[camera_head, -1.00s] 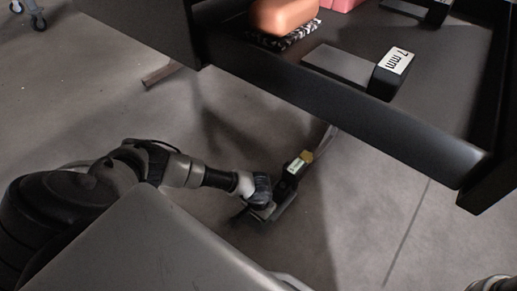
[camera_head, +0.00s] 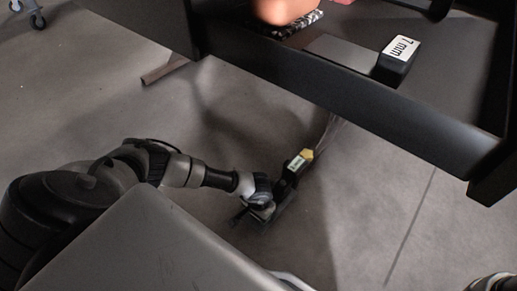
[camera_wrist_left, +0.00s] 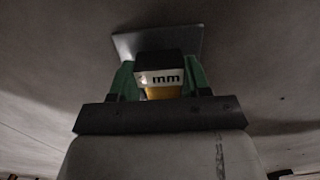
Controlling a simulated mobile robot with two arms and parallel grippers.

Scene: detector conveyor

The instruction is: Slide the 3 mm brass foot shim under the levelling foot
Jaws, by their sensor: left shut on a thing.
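My left gripper (camera_head: 285,186) is low over the floor, at the end of the arm from the left. It is shut on the shim's dark handle block, which has a white label and a yellow part. In the left wrist view the shim (camera_wrist_left: 165,77) sits between green fingers (camera_wrist_left: 162,84). Its label reads "mm", with the digit unclear. A flat grey plate (camera_wrist_left: 160,45) extends beyond the handle. In the head view a pale, blurred strip reaches toward the dark frame's lower edge. I cannot make out the levelling foot. My right gripper is not in view.
A dark framed shelf (camera_head: 340,90) overhangs the floor at upper right. A caster (camera_head: 38,22) stands at upper left. Floor around the gripper is clear.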

